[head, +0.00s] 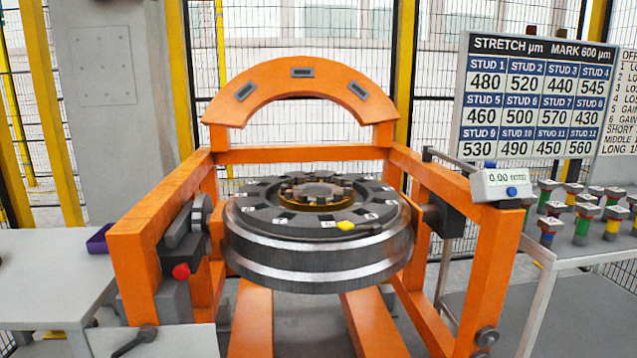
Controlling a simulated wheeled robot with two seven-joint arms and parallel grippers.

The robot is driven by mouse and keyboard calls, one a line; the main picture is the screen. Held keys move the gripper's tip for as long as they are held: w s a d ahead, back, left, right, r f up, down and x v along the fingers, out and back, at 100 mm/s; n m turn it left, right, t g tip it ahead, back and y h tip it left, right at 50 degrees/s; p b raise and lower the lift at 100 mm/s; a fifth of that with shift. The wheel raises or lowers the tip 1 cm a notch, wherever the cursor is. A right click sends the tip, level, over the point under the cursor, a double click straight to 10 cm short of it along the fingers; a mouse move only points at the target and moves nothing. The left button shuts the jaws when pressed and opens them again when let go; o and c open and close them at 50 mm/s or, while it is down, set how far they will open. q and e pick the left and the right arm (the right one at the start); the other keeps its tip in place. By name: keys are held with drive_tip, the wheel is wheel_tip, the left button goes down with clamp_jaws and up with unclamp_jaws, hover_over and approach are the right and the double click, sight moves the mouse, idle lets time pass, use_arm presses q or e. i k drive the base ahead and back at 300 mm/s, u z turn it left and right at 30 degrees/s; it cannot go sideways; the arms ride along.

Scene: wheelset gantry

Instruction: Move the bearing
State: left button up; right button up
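A large round metal assembly (318,262), which I take to hold the bearing, sits level in the middle of the orange gantry (300,155). Its side is bright steel with dark bands. On its top lies a dark segmented ring (270,212) with small white labels, around a brass-coloured hub (312,188) with several dark studs or nuts. A yellow piece (346,225) with a dark handle lies on the ring's front right. I cannot tell which part is the bearing itself. Neither of my grippers is in view.
A grey clamp with a red knob (181,271) is at the gantry's left. A readout box (503,184) shows 0.00 at its right. A white table (50,270) with a purple tray (99,240) stands left. Several coloured studs stand on the right bench (590,250). A board (532,97) lists stud values.

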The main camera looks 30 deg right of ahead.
sight(317, 192)
drive_tip(key=z, duration=0.8)
drive_tip(key=i, duration=0.75)
drive_tip(key=z, duration=0.85)
